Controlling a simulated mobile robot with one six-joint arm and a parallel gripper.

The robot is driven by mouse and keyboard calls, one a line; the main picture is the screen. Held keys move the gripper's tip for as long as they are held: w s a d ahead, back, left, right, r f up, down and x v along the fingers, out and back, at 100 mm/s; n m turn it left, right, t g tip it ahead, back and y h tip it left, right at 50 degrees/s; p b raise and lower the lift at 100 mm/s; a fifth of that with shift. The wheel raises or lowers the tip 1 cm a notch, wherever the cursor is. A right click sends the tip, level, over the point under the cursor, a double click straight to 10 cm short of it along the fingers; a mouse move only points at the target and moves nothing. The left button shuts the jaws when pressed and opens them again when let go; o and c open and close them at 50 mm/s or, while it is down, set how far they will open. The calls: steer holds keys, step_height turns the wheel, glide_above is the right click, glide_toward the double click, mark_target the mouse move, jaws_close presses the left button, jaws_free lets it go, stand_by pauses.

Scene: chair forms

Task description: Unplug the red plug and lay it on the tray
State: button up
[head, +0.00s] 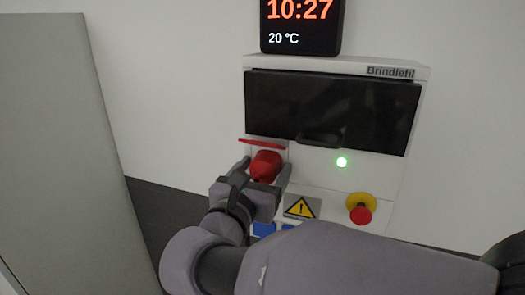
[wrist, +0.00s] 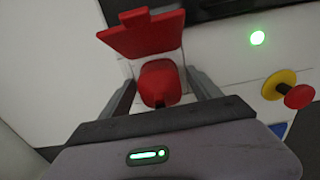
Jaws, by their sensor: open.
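The red plug (head: 265,165) sits in a socket on the front of the white wall unit, under a raised red flap (head: 262,144). In the wrist view the red plug (wrist: 159,82) lies between my two fingers, with the flap (wrist: 145,34) standing open above it. My gripper (head: 266,168) is open, one finger on each side of the plug. A gap shows on both sides in the wrist view, around my gripper (wrist: 163,85). The plug's dark rear end points toward my palm. I see no tray in either view.
The white unit (head: 412,140) has a dark door with a handle, a lit green lamp (head: 341,162), a red and yellow stop button (head: 360,213) and a warning sign (head: 301,207). A clock display (head: 301,25) is above. A grey panel (head: 60,150) stands at left.

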mark_target(257, 179)
stand_by(0.3)
jaws_close()
steer(key=shift+s+a+f, duration=0.1)
steer(key=shift+s, duration=0.05)
stand_by(0.3)
steer(key=shift+v, duration=2.85)
steer(key=shift+p+v, duration=0.45)
steer(key=shift+v, duration=2.05)
